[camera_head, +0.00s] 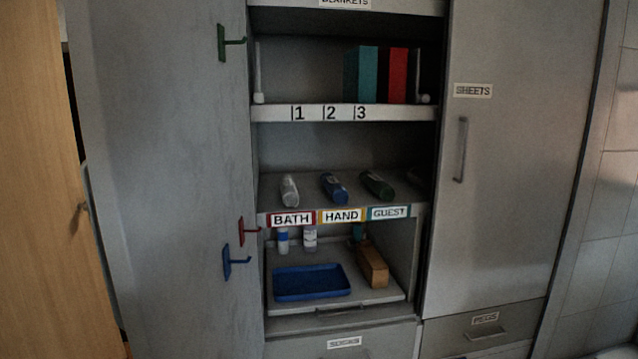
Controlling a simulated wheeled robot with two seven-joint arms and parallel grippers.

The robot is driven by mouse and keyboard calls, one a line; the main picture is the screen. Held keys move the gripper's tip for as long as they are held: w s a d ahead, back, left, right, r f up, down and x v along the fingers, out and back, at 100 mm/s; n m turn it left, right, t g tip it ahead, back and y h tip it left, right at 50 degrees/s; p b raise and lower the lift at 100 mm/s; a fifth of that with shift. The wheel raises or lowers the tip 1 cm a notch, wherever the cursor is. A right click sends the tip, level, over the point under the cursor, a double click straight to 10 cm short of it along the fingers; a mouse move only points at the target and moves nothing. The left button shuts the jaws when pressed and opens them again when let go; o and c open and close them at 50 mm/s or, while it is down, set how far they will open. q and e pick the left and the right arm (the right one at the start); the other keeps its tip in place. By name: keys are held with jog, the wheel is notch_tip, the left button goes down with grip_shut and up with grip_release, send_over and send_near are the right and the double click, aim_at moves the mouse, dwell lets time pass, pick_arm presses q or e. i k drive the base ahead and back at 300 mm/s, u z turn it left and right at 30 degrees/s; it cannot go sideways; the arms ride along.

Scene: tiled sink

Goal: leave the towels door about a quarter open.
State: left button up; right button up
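A grey door panel (165,150) stands at the left of the open cabinet bay, swung well out so that the bay is uncovered. A green hook (223,42), a red hook (242,231) and a blue hook (228,262) are on its visible face. No towels label shows on it, so I cannot tell from lettering that it is the towels door. The shelf edge inside carries BATH (291,219), HAND (341,216) and GUEST (388,212) labels. Neither of my grippers is in view.
The SHEETS door (510,150) at right is shut, with a vertical handle (461,150). The bay holds books (380,75), several bottles (334,188), a blue tray (311,283) and a brown box (372,264). A wooden door (35,180) stands at far left.

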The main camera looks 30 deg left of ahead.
aim_at(161, 86)
jog(key=z, duration=1.25)
jog(key=k, duration=1.6)
jog(key=u, duration=1.45)
jog(key=i, duration=1)
